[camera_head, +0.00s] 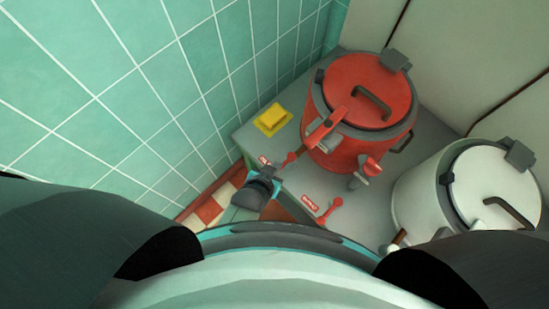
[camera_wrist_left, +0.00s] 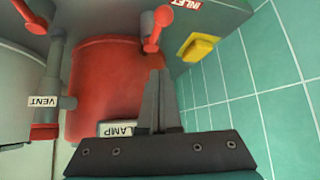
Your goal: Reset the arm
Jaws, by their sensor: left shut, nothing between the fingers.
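My left gripper (camera_head: 270,168) is low in the middle of the head view, near the wall-side edge of the grey counter. It is just left of the red kettle (camera_head: 346,139). In the left wrist view the dark fingers (camera_wrist_left: 159,74) are closed together, with nothing held. They point toward the red kettle (camera_wrist_left: 100,62) and overlap it in the picture; I cannot tell whether they touch it. A red lever (camera_wrist_left: 155,30) shows just beyond the fingertips. My right gripper is not in view.
A white kettle (camera_head: 480,190) stands right of the red one. A yellow block (camera_head: 272,119) lies on the counter by the green tiled wall (camera_head: 150,100). A red lever (camera_head: 329,208) lies at the counter front.

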